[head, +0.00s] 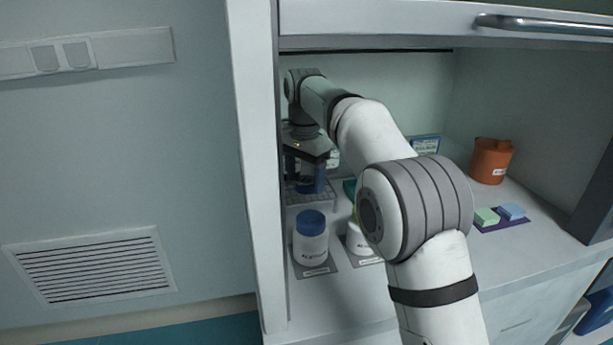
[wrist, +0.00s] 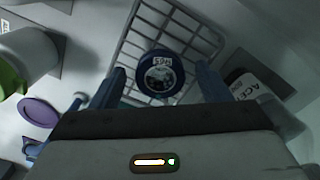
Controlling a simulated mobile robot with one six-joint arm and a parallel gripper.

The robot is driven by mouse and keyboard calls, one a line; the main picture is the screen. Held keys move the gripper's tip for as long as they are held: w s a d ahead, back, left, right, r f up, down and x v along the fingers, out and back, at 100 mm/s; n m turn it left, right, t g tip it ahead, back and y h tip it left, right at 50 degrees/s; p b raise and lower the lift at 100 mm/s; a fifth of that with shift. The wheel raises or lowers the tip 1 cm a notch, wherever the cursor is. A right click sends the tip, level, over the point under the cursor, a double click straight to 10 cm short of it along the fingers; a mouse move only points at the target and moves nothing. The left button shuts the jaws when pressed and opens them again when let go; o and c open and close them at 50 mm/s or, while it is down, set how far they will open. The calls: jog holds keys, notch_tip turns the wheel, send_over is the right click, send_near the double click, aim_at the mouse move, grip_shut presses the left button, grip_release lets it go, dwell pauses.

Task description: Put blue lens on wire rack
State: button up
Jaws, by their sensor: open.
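The blue lens (wrist: 165,72) shows in the wrist view as a dark blue ring with a white label and a dark, shiny centre. It appears to rest on the wire rack (wrist: 205,42), a pale grid that also shows in the head view (head: 322,196). My gripper (wrist: 161,76) is open, with one blue finger on each side of the lens and a gap visible on both sides. In the head view my gripper (head: 307,178) points down over the rack in the cabinet's left back corner. Its fingers largely hide the lens there.
A white jar with a blue lid (head: 310,238) stands in front of the rack. A green-topped container (head: 357,236) is beside it, partly behind my arm. An orange container (head: 491,160) and green and blue blocks (head: 486,217) are at right. The cabinet's left wall (head: 258,150) is close.

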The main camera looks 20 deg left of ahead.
aim_at(305, 182)
notch_tip(305, 182, up, 12)
jog(key=p, duration=0.5)
